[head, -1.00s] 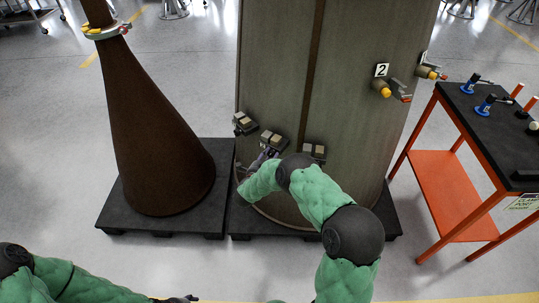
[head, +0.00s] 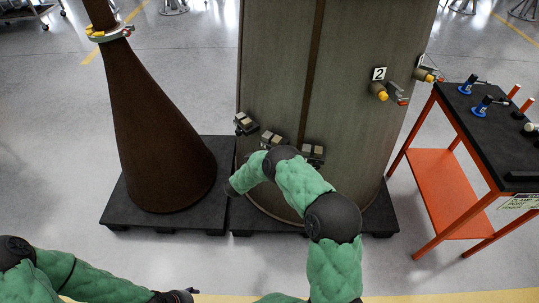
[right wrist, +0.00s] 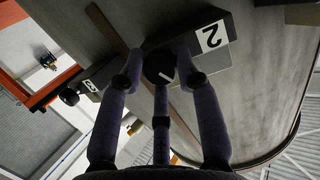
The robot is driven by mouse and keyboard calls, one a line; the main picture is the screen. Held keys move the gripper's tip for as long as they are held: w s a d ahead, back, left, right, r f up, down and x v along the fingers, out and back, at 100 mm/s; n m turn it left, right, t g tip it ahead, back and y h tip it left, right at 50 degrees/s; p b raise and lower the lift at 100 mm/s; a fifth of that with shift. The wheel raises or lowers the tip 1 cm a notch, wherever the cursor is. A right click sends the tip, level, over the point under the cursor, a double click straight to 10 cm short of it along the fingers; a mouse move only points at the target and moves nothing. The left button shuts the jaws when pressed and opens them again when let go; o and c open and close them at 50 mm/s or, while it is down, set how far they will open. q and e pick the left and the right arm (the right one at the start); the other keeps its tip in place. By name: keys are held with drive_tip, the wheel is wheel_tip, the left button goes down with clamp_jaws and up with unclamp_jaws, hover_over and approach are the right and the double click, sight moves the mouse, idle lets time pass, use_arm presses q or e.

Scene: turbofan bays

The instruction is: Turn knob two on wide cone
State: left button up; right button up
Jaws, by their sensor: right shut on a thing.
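The wide cone (head: 270,75) is the large grey-brown body on a dark pallet, with a row of boxes low on its side. In the head view that gripper is hidden by my right arm. My left gripper (head: 185,294) is low at the bottom edge, away from the cone; its fingers are too small to read.
Another labelled box with a black knob (right wrist: 68,96) sits beside the held one. A yellow-tipped fitting (head: 379,92) with its own label 2 is higher on the cone. A narrow brown cone (head: 155,130) stands left, an orange-framed cart (head: 455,195) right.

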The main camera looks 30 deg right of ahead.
drive_tip(key=n+h, duration=0.1)
drive_tip(key=n, duration=0.4)
drive_tip(key=n+g+h, duration=0.1)
drive_tip(key=n, duration=0.4)
drive_tip(key=n+g+h+b, duration=0.1)
drive_tip(key=n, duration=0.5)
drive_tip(key=shift+w+a+h, duration=0.1)
drive_tip(key=shift+w+h, duration=0.2)
drive_tip(key=shift+w, duration=0.1)
idle(0.5)
drive_tip(key=o, duration=1.1)
drive_tip(key=shift+f, duration=0.2)
drive_tip(key=v, duration=1.2)
drive_tip(key=shift+f, duration=0.15)
